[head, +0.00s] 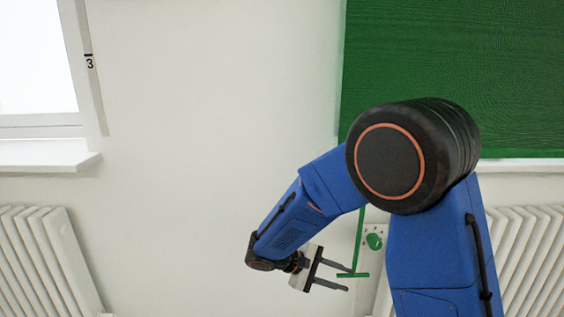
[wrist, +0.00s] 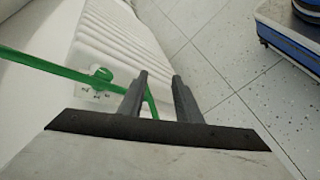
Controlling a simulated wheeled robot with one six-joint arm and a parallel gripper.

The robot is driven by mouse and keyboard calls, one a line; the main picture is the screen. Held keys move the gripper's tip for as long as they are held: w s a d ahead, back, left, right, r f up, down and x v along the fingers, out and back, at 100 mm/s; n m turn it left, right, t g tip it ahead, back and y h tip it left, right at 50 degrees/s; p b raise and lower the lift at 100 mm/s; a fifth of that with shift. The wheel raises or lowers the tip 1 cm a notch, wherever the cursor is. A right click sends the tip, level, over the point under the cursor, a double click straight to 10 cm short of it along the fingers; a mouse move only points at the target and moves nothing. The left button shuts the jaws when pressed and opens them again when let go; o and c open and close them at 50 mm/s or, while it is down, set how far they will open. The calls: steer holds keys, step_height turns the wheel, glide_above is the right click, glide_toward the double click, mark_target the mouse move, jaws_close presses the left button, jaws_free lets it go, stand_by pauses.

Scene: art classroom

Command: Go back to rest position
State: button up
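My gripper (head: 348,278) is at the end of my bent blue arm, in the lower middle of the head view. No held object shows in either view.
A green board (head: 460,60) hangs on the white wall (head: 215,110). Radiators stand at left (head: 45,260) and right (head: 525,260). A window (head: 35,60) is upper left. Tiled floor (wrist: 215,60) looks clear.

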steer(key=s+d+r+m+g+y, duration=0.25)
steer(key=s+d+r+y, duration=0.35)
steer(key=s+d, duration=0.45)
steer(key=s+r+m+t+y, duration=0.2)
steer(key=s+t+y, duration=0.1)
steer(key=s, duration=0.4)
steer(key=s+d+r+m+t+y, duration=0.1)
steer(key=s+r+m+t+y, duration=0.2)
steer(key=s, duration=0.4)
steer(key=shift+d+r, duration=0.15)
steer(key=shift+r, duration=0.2)
steer(key=shift+d, duration=0.1)
stand_by(1.8)
